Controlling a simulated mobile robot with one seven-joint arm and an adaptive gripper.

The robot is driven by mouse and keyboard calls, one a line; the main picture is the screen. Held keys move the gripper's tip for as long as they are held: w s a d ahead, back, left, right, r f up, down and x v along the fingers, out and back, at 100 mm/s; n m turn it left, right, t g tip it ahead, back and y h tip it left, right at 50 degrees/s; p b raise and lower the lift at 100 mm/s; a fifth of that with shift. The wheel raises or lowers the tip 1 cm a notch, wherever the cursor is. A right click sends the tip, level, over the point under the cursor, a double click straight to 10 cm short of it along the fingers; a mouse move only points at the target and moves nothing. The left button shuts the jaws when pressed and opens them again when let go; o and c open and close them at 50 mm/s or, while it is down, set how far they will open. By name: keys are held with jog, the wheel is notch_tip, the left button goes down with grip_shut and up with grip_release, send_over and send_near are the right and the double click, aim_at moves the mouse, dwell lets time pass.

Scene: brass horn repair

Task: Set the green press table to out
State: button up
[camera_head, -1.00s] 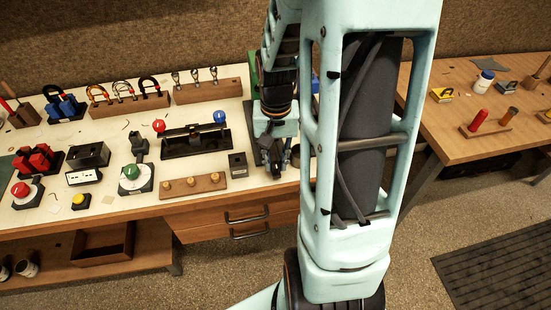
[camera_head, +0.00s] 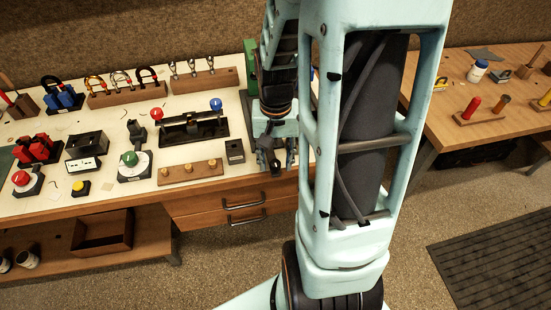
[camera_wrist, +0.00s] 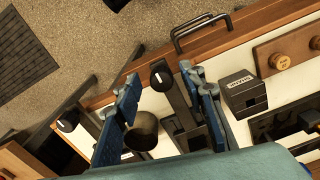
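The green press (camera_head: 250,78) stands at the right end of the white-topped bench, mostly hidden behind my arm. My gripper (camera_head: 277,165) is at the bench's front right edge in the head view. In the wrist view its two blue fingers are apart, and my gripper (camera_wrist: 160,79) is open. A dark bar with a rounded black end (camera_wrist: 161,75) lies between the fingers in that picture; I cannot tell whether either finger touches it. A dark round cylinder (camera_wrist: 143,130) shows near the left finger. Which part is the press table is not clear.
A small labelled black block (camera_wrist: 243,92) is close to the right finger. A wooden rack with brass knobs (camera_head: 190,172) lies left of my gripper. A drawer handle (camera_head: 244,206) sticks out of the bench front. A second wooden table (camera_head: 440,120) stands to the right.

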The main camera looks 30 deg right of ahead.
jog(key=shift+r, duration=0.1)
notch_tip(320, 180, up, 12)
dwell(0.5)
